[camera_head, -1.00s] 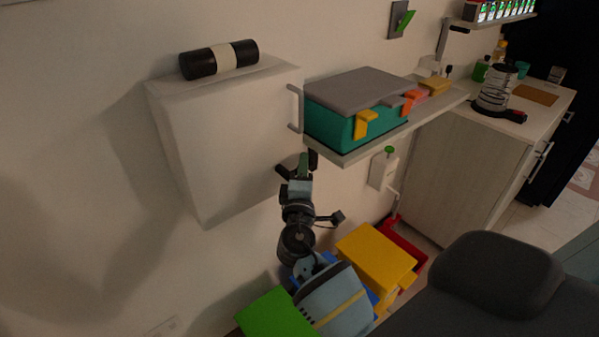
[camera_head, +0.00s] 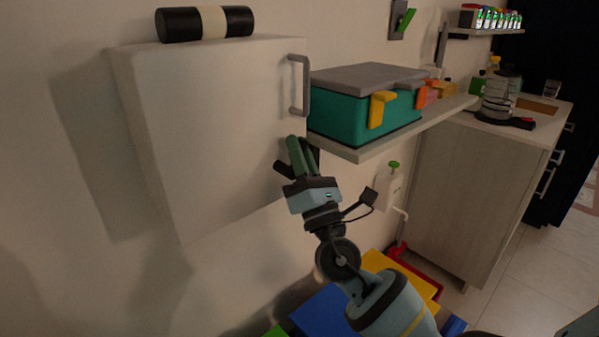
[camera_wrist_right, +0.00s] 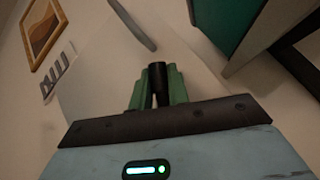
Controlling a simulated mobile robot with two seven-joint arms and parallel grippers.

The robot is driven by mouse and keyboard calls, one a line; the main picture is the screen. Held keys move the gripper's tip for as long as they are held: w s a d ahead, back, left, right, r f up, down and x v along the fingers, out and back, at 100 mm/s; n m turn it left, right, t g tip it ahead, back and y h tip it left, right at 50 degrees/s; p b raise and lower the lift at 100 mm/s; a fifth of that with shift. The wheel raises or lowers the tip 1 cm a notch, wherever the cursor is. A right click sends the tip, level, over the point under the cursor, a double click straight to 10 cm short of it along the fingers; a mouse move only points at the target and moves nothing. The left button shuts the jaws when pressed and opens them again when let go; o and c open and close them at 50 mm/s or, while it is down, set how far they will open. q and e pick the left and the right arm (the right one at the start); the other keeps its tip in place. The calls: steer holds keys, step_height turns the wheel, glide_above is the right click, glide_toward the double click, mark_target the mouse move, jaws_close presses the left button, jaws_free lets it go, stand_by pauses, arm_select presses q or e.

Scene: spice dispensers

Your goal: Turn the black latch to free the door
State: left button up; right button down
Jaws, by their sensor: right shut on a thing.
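A white wall cabinet (camera_head: 210,130) has a closed-looking door with a grey bar handle (camera_head: 300,85) at its right edge. The black latch (camera_head: 283,169) is at the cabinet's lower right, partly hidden by my fingers. My right gripper (camera_head: 300,152) reaches up to it from below, its green fingers shut around the latch. In the right wrist view the black latch (camera_wrist_right: 157,80) stands between the two green fingers (camera_wrist_right: 157,88), with the handle (camera_wrist_right: 133,25) beyond. My left gripper is not in view.
A shelf (camera_head: 365,150) right of the cabinet holds a teal box with a grey lid (camera_head: 350,115), close to my right gripper. A black and cream roll (camera_head: 205,23) lies on the cabinet. Yellow and blue boxes (camera_head: 325,312) stand below.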

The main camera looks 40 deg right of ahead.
steer(key=n+y+b, duration=0.1)
steer(key=n+y, duration=0.1)
steer(key=n+y+b, duration=0.1)
steer(key=n+y, duration=0.2)
steer(key=a+n+y+b, duration=0.1)
steer(key=n+y+b, duration=0.1)
steer(key=n+y, duration=0.1)
steer(key=shift+r+t, duration=0.1)
steer(key=shift+t, duration=0.3)
steer(key=shift+a+n+y+b, duration=0.15)
steer(key=shift+n+y+b, duration=0.25)
steer(key=shift+n+y, duration=0.5)
steer(key=n+y, duration=0.1)
steer(key=n+y+b, duration=0.1)
steer(key=n+g+y, duration=0.1)
steer(key=shift+a+r+b, duration=0.15)
steer(key=shift+a+b, duration=0.1)
steer(key=shift+b, duration=0.05)
steer(key=shift+s+a+r+n+y, duration=0.1)
steer(key=shift+n+y, duration=0.5)
steer(key=shift+n, duration=0.3)
steer(key=shift+g, duration=0.3)
steer(key=c, duration=1.3)
jaws_free()
steer(key=shift+a, duration=0.15)
steer(key=shift+c, duration=0.2)
